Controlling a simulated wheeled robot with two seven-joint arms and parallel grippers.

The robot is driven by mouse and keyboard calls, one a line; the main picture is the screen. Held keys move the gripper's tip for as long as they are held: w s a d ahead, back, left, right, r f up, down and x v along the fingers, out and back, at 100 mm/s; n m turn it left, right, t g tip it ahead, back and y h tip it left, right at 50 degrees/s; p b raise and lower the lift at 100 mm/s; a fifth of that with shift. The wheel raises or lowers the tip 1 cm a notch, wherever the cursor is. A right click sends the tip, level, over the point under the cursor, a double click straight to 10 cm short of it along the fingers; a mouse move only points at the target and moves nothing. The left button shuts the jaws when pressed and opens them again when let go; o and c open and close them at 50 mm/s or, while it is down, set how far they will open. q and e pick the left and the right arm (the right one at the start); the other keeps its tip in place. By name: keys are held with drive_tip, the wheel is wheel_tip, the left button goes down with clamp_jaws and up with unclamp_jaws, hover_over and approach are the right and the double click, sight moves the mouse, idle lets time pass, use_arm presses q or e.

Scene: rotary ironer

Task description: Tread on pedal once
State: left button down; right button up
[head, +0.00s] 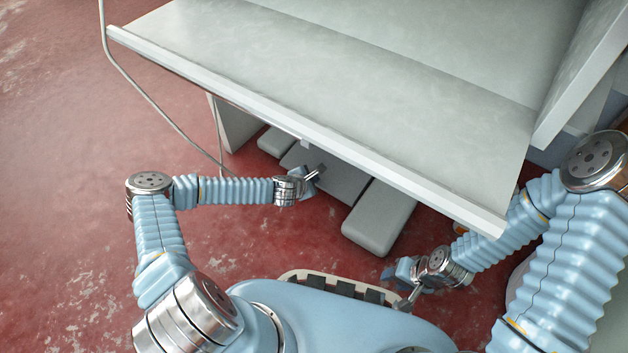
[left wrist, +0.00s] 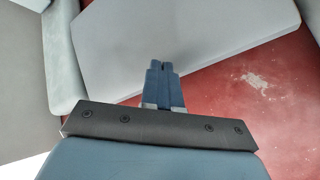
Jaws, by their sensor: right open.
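Under the grey ironer, several flat grey pedals sit low over the floor: a small left one (head: 275,142), a wide middle one (head: 340,180) and a right one (head: 380,218). My left gripper (head: 320,168) is over the middle pedal, beneath the ironer's front edge. In the left wrist view its fingers (left wrist: 163,66) are together and empty, in front of a pale flat plate (left wrist: 190,40) that looks like the pedal. I cannot tell whether they touch it. My right gripper (head: 397,288) is open and empty, low beside my base.
The ironer's wide tabletop (head: 330,75) overhangs the pedals and hides their rear parts. A thin grey cable (head: 150,98) hangs at its left corner. The worn red floor (head: 60,200) is clear on the left.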

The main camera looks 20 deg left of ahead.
use_arm(q)
drive_tip(key=shift+f, duration=0.45)
idle(0.7)
